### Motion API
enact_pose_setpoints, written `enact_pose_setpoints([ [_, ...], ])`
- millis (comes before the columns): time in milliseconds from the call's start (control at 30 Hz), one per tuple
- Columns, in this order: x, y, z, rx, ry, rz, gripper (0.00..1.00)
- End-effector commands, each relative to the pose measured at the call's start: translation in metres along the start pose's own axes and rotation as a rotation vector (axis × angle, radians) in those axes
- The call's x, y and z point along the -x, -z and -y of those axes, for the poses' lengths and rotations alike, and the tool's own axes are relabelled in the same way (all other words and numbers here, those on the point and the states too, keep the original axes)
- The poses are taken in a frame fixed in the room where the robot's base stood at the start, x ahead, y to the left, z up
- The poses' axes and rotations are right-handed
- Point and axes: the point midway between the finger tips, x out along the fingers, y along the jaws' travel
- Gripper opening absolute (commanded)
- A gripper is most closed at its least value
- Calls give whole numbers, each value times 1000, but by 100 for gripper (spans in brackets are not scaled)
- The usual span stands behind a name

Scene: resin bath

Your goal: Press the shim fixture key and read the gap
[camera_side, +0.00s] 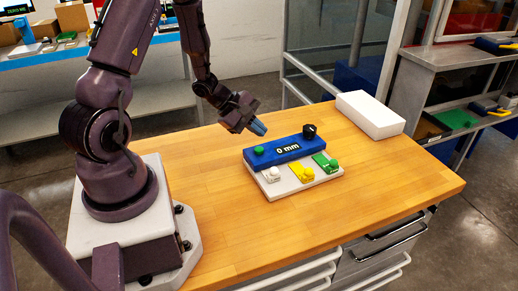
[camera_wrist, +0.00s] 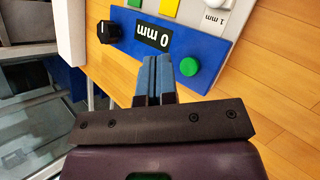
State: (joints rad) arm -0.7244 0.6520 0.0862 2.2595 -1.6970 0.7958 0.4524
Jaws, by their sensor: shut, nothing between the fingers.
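The shim fixture is a blue block (camera_side: 285,149) on a white base on the wooden table. Its display (camera_side: 288,148) reads "0 mm". A green round key (camera_side: 259,150) stands at the block's left end and a black knob (camera_side: 309,131) at its right end. White (camera_side: 272,174), yellow (camera_side: 308,173) and green (camera_side: 329,164) pieces lie along the front of the base. My gripper (camera_side: 258,127) is shut and empty, above and behind the block. In the wrist view its blue fingertips (camera_wrist: 156,62) overlap the block's edge beside the display, with the green key (camera_wrist: 189,67) just to their right.
A white box (camera_side: 370,115) lies on the table to the right of the fixture. The table (camera_side: 225,220) is clear in front and to the left of the fixture. A metal bench with bins stands beyond the table at the right.

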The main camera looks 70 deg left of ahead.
Motion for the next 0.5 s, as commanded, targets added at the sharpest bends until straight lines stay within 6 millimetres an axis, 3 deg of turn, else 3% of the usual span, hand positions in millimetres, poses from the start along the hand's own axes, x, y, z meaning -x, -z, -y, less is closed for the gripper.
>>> enact_pose_setpoints([
  [200, 13, -10, -10, -3, -1, 0, 0],
  [500, 16, -11, -11, 0, 1, 0, 0],
])
